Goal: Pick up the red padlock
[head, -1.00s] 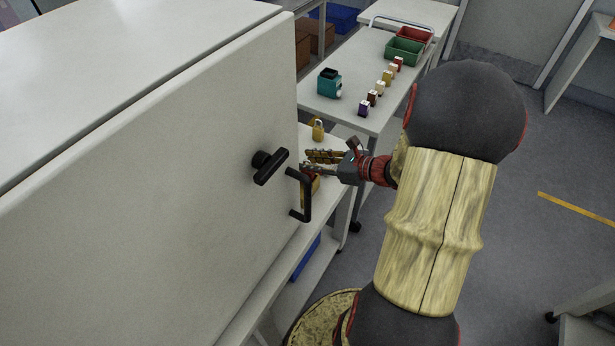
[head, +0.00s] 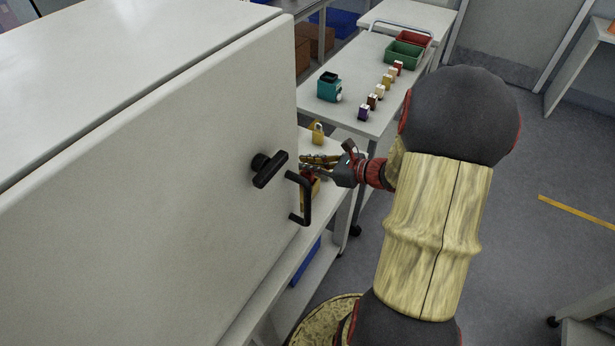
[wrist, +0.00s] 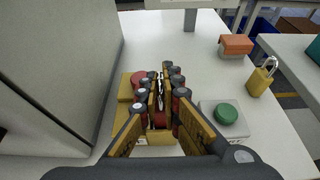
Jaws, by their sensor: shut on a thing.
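The red padlock (wrist: 160,118) is between my gripper's fingers in the wrist view, its metal shackle showing along the gap and much of its body hidden. My gripper (wrist: 159,88) is shut on it, low over the pale worktop (wrist: 185,32). In the head view my gripper (head: 312,164) is at the edge of the large grey panel, with a bit of red under the fingers. A brass padlock (wrist: 262,78) stands apart to the right; it also shows in the head view (head: 317,132).
A yellow box with a red button (wrist: 138,78) is close left of the fingers, a grey box with a green button (wrist: 226,114) close right. An orange-topped block (wrist: 235,45) stands farther back. The grey panel (head: 150,170) with black handle (head: 306,200) blocks the left.

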